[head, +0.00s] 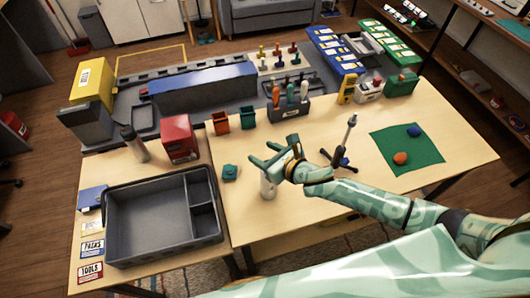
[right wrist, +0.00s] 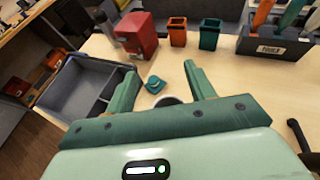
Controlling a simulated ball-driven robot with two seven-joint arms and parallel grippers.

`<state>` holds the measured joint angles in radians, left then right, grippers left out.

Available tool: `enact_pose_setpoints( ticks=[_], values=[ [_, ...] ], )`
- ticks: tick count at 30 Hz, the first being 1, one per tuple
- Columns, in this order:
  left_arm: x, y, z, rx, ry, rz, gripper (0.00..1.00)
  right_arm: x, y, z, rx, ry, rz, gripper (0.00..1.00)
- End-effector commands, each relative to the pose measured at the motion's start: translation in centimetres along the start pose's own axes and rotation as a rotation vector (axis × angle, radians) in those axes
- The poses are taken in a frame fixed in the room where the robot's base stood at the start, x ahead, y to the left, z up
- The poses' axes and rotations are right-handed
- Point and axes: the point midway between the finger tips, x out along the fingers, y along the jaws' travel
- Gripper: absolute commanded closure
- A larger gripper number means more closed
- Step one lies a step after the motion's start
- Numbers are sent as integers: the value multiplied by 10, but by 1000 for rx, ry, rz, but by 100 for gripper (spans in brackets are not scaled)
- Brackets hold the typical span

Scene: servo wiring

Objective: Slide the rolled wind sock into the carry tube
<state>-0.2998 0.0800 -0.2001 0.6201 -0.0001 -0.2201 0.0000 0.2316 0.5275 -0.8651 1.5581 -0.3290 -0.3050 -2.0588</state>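My right gripper (head: 278,153) is open above the front part of the wooden table, with its fingers spread. A pale grey upright cylinder (head: 268,187), perhaps the carry tube, stands just below it. In the right wrist view, the cylinder's round top (right wrist: 168,101) shows between the open fingers (right wrist: 160,88), partly hidden by the gripper body. I cannot tell whether the fingers touch it. A small teal piece (head: 229,172) lies to its left; it also shows in the right wrist view (right wrist: 154,84). I cannot pick out a rolled wind sock for certain. My left gripper is not in view.
A grey divided tray (head: 150,252) fills the left front. A red box (head: 179,138), a dark bottle (head: 134,143) and a tool holder (head: 288,108) stand behind. A small tripod stand (head: 341,153) is at right, beside a green mat (head: 418,165) with orange and blue lumps.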

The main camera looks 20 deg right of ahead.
Motion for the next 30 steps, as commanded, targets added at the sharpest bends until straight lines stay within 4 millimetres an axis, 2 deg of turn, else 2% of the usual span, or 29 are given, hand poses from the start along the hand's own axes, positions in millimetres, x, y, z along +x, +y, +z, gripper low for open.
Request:
enact_pose_setpoints(
  ticks=[6,10,24,30],
  values=[
    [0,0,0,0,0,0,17,-2,0,0,-1,1,0,46],
    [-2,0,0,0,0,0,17,-17,-1,-1,-1,3,-1,46],
    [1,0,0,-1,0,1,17,-135,0,-2,-1,4,2,46],
    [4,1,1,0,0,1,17,-159,0,-1,0,2,0,46]
  ],
)
